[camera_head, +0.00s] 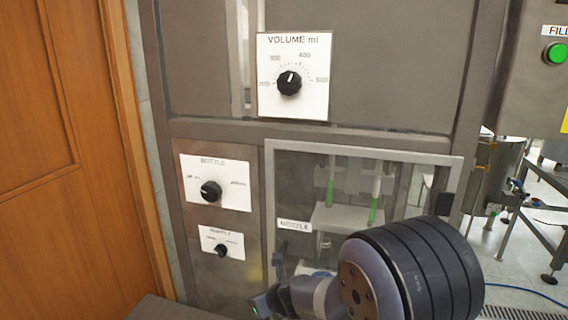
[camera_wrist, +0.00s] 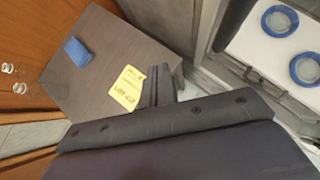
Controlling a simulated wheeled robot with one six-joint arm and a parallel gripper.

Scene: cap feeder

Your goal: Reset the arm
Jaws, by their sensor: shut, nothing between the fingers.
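My gripper (camera_wrist: 160,82) shows in the wrist view as two dark fingers close together beyond the wide dark gripper body. It is shut and holds nothing. The fingers appear in front of a grey-brown table top (camera_wrist: 108,45), but I cannot tell their height above it. In the head view my arm reaches in at the lower right, in front of the machine's clear nozzle door (camera_head: 300,180). Its large dark joint hides the lower right of that door.
The machine front carries a volume dial (camera_head: 289,82), a bottle dial (camera_head: 210,191) and a smaller dial (camera_head: 221,250). A green button (camera_head: 556,53) is at the upper right. A yellow note (camera_wrist: 127,88) and a blue item (camera_wrist: 77,51) lie on the table. Blue rings (camera_wrist: 279,20) sit at the right.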

